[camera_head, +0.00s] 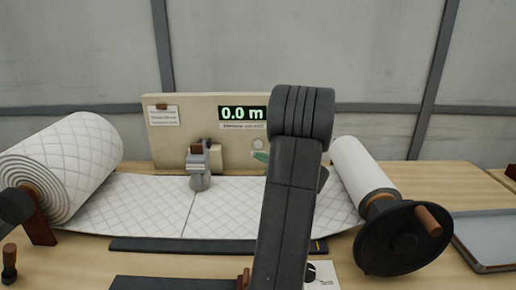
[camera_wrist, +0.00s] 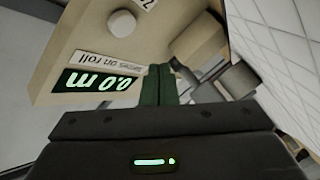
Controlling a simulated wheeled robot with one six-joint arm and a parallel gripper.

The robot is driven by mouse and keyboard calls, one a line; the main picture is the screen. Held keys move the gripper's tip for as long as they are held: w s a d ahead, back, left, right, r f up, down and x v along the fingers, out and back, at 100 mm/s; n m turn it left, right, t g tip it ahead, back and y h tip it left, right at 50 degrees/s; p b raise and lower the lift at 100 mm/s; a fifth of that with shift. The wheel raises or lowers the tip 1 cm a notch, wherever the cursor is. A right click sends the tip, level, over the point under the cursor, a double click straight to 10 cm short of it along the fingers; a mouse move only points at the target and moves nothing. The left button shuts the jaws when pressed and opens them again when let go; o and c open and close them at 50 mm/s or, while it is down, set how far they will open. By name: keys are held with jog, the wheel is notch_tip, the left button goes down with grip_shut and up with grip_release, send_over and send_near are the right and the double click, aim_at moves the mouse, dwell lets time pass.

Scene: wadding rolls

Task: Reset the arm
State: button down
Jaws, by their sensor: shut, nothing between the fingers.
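My arm (camera_head: 288,190) rises in the middle of the head view and hides part of the bench and the white quilted sheet behind it. My gripper shows in the wrist view (camera_wrist: 161,84), with its two dark green fingers together and nothing between them. In the head view only a small green tip of it (camera_head: 261,156) shows at the left of the arm, in front of the beige panel (camera_head: 180,141). The panel's display (camera_head: 243,113) reads 0.0 m, and it appears upside down in the wrist view (camera_wrist: 97,82).
A thick quilted roll (camera_head: 85,165) stands at the left, and its sheet (camera_head: 135,205) runs across the bench under a small grey device (camera_head: 199,170). A thinner white roll (camera_head: 358,166) with a black handwheel (camera_head: 390,245) stands at the right. A grey tray (camera_head: 488,240) lies far right.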

dwell(0.4)
jog(key=shift+s, duration=2)
jog(key=shift+w+p, duration=0.1)
jog(key=shift+p, duration=0.2)
